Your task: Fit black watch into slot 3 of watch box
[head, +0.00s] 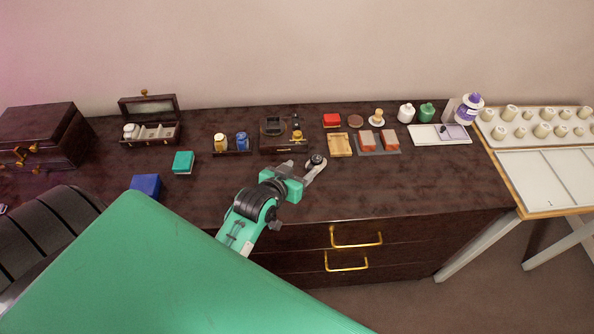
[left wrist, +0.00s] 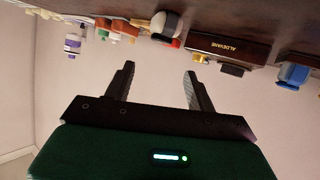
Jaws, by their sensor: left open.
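The black watch seems to be the round dark piece with a pale part (head: 317,159) on the dresser; in the left wrist view it shows as a black-and-white piece (left wrist: 166,26) beyond the fingertips. My left gripper (head: 308,166) is open beside it, with nothing between its fingers (left wrist: 157,75). Whether a finger touches the watch I cannot tell. An open lidded box (head: 150,141) at the back left, with a row of pale compartments, looks like the watch box. A white roll (head: 130,131) fills its left end; compartments to the right look empty. My right gripper is not in view.
A low dark box (head: 284,150), lettered ALDEVANE in the left wrist view (left wrist: 228,46), stands behind my left gripper. Yellow (head: 221,142) and blue (head: 242,141) pieces stand left of it. Teal (head: 183,162) and blue (head: 146,185) boxes lie further left. The dresser's front right is clear.

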